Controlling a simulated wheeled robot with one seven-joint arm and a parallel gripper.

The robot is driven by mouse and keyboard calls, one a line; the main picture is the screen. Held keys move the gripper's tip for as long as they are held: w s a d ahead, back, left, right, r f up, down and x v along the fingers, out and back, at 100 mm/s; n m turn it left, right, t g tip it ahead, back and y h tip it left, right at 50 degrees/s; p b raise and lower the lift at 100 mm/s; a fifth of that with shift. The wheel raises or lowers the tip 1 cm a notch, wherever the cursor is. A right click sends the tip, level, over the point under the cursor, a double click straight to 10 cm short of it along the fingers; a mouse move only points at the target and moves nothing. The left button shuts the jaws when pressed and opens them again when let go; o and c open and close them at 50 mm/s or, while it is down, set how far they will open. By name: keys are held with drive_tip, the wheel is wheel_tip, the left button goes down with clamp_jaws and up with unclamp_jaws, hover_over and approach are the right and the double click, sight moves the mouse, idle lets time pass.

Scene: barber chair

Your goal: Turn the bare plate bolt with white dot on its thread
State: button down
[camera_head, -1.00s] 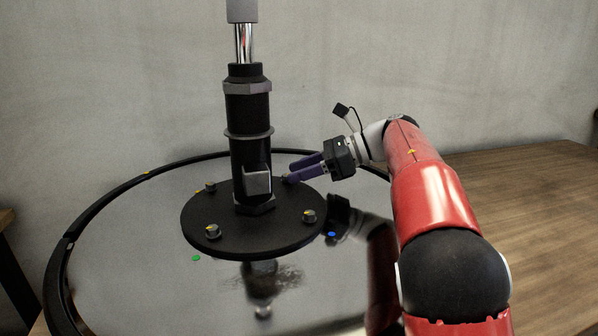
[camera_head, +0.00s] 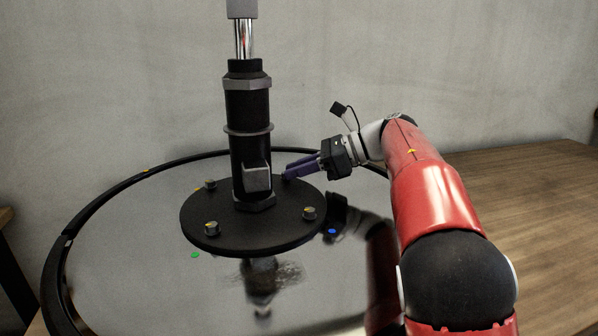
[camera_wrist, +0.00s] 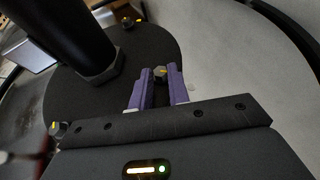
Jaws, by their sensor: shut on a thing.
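My gripper (camera_head: 290,174) has purple fingers and reaches in from the right to the back right of the black round plate (camera_head: 255,238). In the wrist view, my gripper (camera_wrist: 163,76) is shut on a bolt (camera_wrist: 160,72) at the plate's edge. In the head view the fingers mostly hide this bolt. A small pale spot (camera_wrist: 198,113) shows beside the right finger in the wrist view; I cannot tell for certain that it is the white dot. The bolt's thread is hidden.
Other plate bolts stand at front left (camera_head: 212,228), right (camera_head: 309,213) and back left (camera_head: 210,184). The black column (camera_head: 250,130) rises from the plate's middle, left of my fingers. Green (camera_head: 195,255) and blue (camera_head: 332,231) dots lie on the shiny disc. A wooden surface (camera_head: 530,210) is at right.

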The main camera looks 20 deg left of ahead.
drive_tip(key=m+t+b, duration=0.1)
drive_tip(key=t+b, duration=0.1)
drive_tip(key=b, duration=0.1)
drive_tip(key=m+t+b, duration=0.1)
drive_tip(key=shift+s+f+m+b, duration=0.3)
drive_tip(key=shift+s+b, duration=0.1)
drive_tip(key=m+t, duration=0.1)
drive_tip(key=t+b, duration=0.1)
drive_tip(key=m+t+b, duration=0.1)
drive_tip(key=shift+s+a+r+m, duration=0.1)
drive_tip(key=shift+s+r+m, duration=0.15)
drive_tip(key=shift+s+m, duration=0.1)
drive_tip(key=shift+s+r+m+t+h, duration=0.2)
drive_tip(key=shift+m+t+h, duration=0.3)
drive_tip(key=shift+m+t, duration=0.5)
drive_tip(key=shift+s+a+r+m+t+h+p, duration=0.15)
drive_tip(key=shift+m+t+h+p, duration=0.4)
drive_tip(key=shift+t+p, duration=0.4)
drive_tip(key=m+t+h+p, duration=0.1)
drive_tip(key=p, duration=0.1)
drive_tip(key=shift+m+p, duration=0.3)
drive_tip(key=shift+p, duration=0.05)
drive_tip(key=shift+a+f+m+t+h+p, duration=0.1)
drive_tip(key=shift+f+m+t+h+p, duration=0.2)
drive_tip(key=shift+p, duration=0.2)
drive_tip(key=c, duration=1.3)
unclamp_jaws()
drive_tip(key=shift+c, duration=0.2)
